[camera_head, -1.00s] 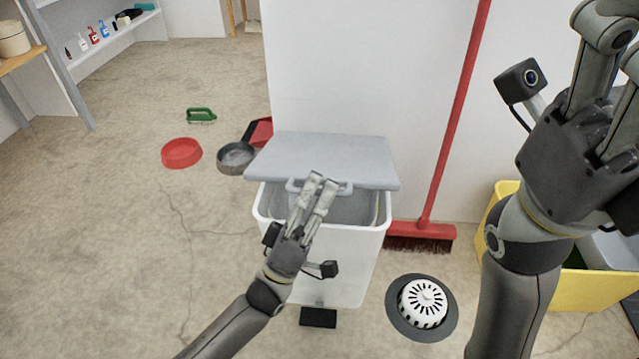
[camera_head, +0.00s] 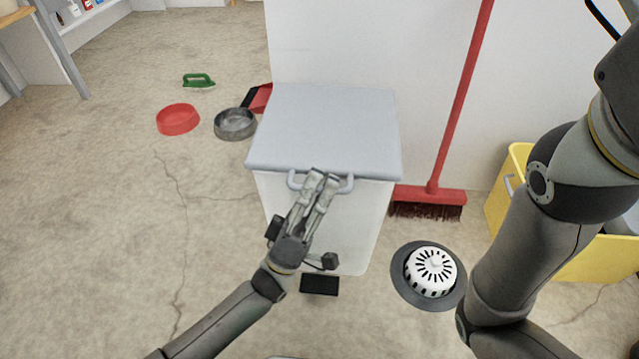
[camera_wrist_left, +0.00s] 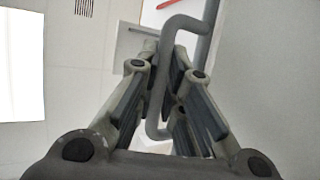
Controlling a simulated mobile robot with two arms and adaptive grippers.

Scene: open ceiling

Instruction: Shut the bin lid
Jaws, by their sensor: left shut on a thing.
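The white bin (camera_head: 345,225) stands on the floor in the middle of the head view. Its grey lid (camera_head: 325,125) lies flat over the top of the bin, and no opening shows. A grey bar handle (camera_head: 345,185) is on the lid's front edge. My left gripper (camera_head: 322,178) is at this handle and shut on it. In the left wrist view the handle (camera_wrist_left: 157,100) passes between the fingers (camera_wrist_left: 168,75). My right gripper is out of view; only my right arm shows at the right.
A black pedal (camera_head: 319,284) is at the bin's foot. A red broom (camera_head: 430,195) leans on the wall to the right. A drain-like white strainer (camera_head: 430,270) and a yellow crate (camera_head: 520,190) are at the right.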

